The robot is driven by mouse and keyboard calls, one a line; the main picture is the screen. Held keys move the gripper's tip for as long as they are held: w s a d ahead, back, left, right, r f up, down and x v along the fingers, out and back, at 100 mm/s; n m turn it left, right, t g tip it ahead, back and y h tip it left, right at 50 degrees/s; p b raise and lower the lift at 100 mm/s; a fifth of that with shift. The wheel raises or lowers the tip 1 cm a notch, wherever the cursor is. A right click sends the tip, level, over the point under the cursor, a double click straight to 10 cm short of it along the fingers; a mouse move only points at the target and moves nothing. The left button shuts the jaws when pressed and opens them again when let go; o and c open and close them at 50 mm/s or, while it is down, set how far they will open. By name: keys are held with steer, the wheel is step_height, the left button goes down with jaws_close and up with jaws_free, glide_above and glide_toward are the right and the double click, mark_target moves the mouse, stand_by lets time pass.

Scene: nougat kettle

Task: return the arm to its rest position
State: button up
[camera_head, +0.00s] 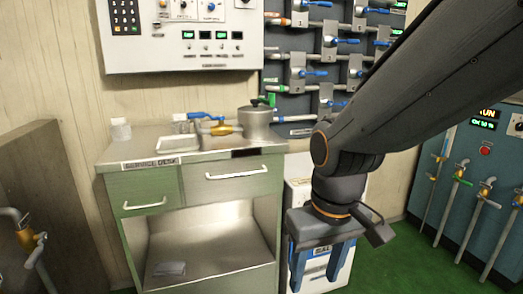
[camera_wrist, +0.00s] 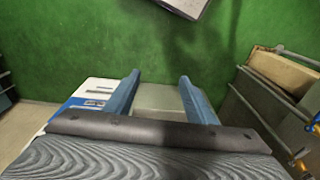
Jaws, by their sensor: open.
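My gripper (camera_head: 320,268) hangs at the end of my dark arm in the head view, right of the green desk. Its two blue fingers point down and stand apart, with nothing seen between them. In the wrist view my gripper (camera_wrist: 160,92) shows both blue fingers spread, with a pale grey surface beyond the gap. My arm reaches in from the upper right of the head view and bends down at the elbow.
The service desk (camera_head: 195,190) bears a metal kettle (camera_head: 256,122) and a white tray (camera_head: 180,144). A white and blue box (camera_head: 320,278) stands behind my gripper. A teal cabinet (camera_head: 465,180) with pipes stands at the right. Green floor (camera_head: 400,250) lies clear between.

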steer(key=s+r+g+p, duration=0.1)
steer(key=s+r, duration=0.1)
steer(key=s, duration=0.3)
steer(key=d+r+m+p, duration=0.3)
steer(key=d+r+p, duration=0.6)
steer(key=p, duration=1)
steer(key=shift+w+d+r+h, duration=0.25)
steer(key=shift+d+r+h, duration=0.05)
steer(key=shift+r, duration=0.45)
